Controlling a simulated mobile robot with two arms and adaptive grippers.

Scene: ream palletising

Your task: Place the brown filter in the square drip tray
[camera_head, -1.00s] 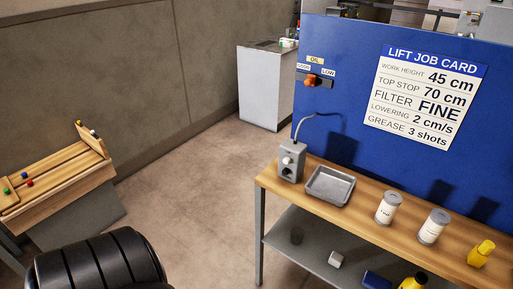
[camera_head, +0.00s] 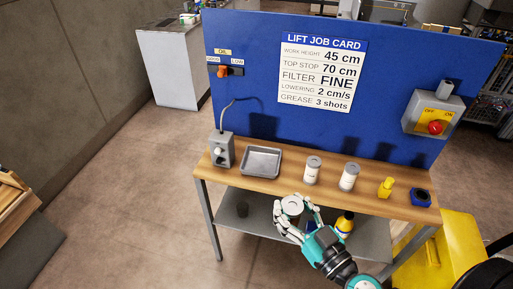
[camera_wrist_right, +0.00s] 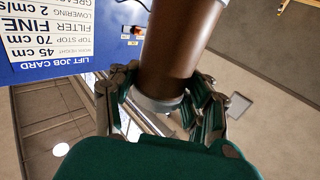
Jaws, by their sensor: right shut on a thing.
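The brown filter (camera_wrist_right: 178,45) is a brown cylinder with a pale grey end, close up in the right wrist view. My right gripper (camera_wrist_right: 165,100) is shut around it near that end. In the head view, my right gripper (camera_head: 298,208) is at the bench's front edge, below and to the right of the tray in the picture. Only the filter's pale round end (camera_head: 292,205) shows there. The square drip tray (camera_head: 261,162) is a shallow grey metal tray on the bench top, empty and apart from the gripper. My left gripper is out of view.
On the wooden bench (camera_head: 225,179), a grey switch box (camera_head: 221,151) stands left of the tray. A blue panel (camera_head: 245,60) rises behind.

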